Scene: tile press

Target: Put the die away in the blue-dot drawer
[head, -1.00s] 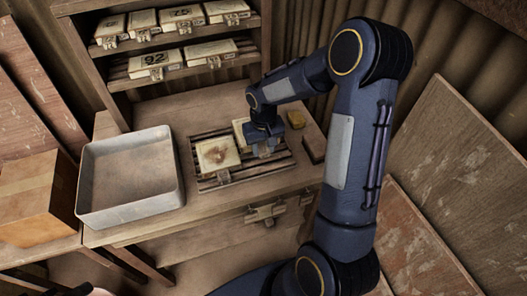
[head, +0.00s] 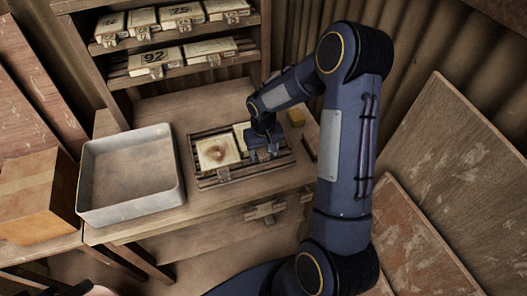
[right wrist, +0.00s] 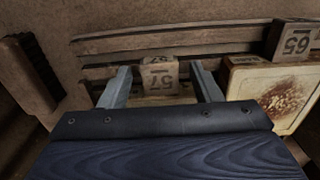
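Two pale square dies lie side by side on the slatted rack (head: 240,176) on the bench. The left die (head: 217,152) has a brown stain; the right die (head: 240,131) is mostly hidden by my right gripper (head: 264,150). In the right wrist view, the fingers (right wrist: 162,86) stand open on either side of a small numbered block (right wrist: 159,72), with gaps on both sides. The stained die (right wrist: 268,88) shows at right there, with its own numbered block. A drawer front with a metal pull (head: 265,210) is under the bench edge. I see no blue dot. My left gripper is not in view.
A grey metal tray (head: 130,215) stands left of the rack, beside a cardboard box (head: 38,195). Shelves (head: 190,70) at the back hold several labelled dies. Boards lean at the right.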

